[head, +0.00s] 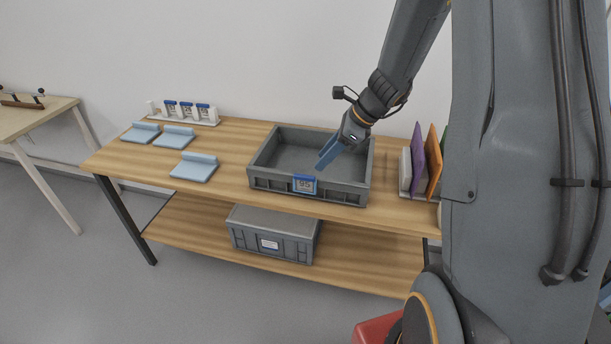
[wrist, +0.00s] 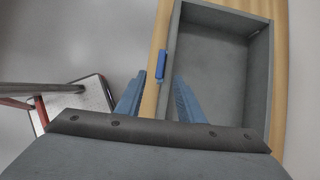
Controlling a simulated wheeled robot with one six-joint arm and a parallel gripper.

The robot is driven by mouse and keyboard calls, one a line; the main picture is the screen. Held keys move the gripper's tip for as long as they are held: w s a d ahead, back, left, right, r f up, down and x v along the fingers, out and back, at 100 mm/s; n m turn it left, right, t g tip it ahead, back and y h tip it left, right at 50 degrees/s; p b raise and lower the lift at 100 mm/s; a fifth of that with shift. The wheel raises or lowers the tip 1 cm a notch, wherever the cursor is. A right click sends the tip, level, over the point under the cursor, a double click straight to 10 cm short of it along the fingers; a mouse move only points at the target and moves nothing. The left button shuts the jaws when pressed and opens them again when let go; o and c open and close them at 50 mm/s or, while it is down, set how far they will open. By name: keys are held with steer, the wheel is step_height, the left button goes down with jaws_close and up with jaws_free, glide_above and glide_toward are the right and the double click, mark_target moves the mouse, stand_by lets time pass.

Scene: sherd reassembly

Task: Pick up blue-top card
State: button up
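A blue-top card (head: 304,184) with dark markings is at the outer front wall of the grey tray (head: 265,186) on the wooden table. In the wrist view its blue top edge (wrist: 161,64) shows beside the wall of the grey tray (wrist: 172,30). My gripper (head: 323,164) is over the tray's front part, above and to the right of the card. In the wrist view my gripper (wrist: 158,88) has its two blue fingers apart. The card's top lies ahead, between their lines, and nothing is held. The card's face is hidden in the wrist view.
A white rack (head: 210,121) with several blue-top cards stands at the back left. Pale blue stands (head: 195,167) lie on the left tabletop. A rack with purple (head: 417,160) and orange panels is right of the tray. A lidded bin (head: 273,235) sits on the lower shelf.

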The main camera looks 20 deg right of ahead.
mark_target(305, 176)
steer(key=shift+p+x, duration=1)
steer(key=shift+x, duration=2.9)
steer(key=shift+a+r, duration=0.1)
steer(key=shift+a, duration=0.1)
jaws_close()
